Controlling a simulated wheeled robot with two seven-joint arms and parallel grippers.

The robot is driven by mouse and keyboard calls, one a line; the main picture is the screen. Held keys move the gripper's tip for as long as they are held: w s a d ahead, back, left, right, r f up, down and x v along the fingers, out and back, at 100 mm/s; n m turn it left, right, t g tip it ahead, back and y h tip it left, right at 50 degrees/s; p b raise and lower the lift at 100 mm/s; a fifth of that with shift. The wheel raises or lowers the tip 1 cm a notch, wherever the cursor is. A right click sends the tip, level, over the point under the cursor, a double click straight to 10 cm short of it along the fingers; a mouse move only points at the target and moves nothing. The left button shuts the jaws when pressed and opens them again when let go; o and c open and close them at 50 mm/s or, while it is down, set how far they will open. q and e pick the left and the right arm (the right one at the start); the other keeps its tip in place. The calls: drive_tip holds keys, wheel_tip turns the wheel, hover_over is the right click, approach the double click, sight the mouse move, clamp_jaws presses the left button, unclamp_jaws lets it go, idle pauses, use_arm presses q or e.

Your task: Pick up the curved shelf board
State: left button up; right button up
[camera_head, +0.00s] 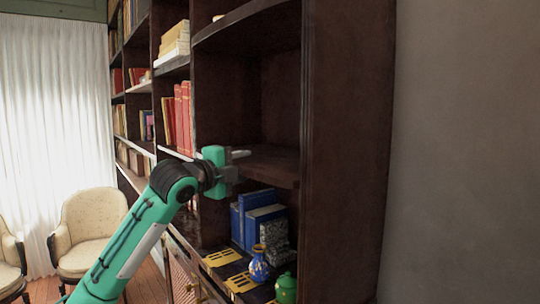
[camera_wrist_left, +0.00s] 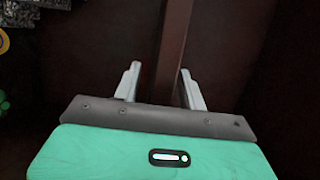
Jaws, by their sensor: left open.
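The curved shelf board (camera_head: 270,168) is dark brown and sits at mid height in the right bay of the bookcase. Its front edge faces me and nothing stands on it. My left gripper (camera_head: 243,154) is at the left part of this edge, with its fingers pointing into the bay. In the left wrist view the gripper (camera_wrist_left: 160,70) is open, and the board's edge (camera_wrist_left: 173,45) shows as a brown strip between the two fingers, nearer the right one. I cannot tell whether a finger touches it. My right gripper is out of view.
Below the board stand blue books (camera_head: 262,212), a blue vase (camera_head: 260,264) and a green pot (camera_head: 286,288). A thick bookcase side (camera_head: 345,150) bounds the bay on the right. Red books (camera_head: 184,118) fill the bay to the left. Another curved shelf (camera_head: 240,16) is above.

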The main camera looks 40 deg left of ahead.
use_arm(q)
drive_tip(key=shift+s, duration=0.1)
clamp_jaws()
drive_tip(key=shift+f, duration=0.1)
idle(1.1)
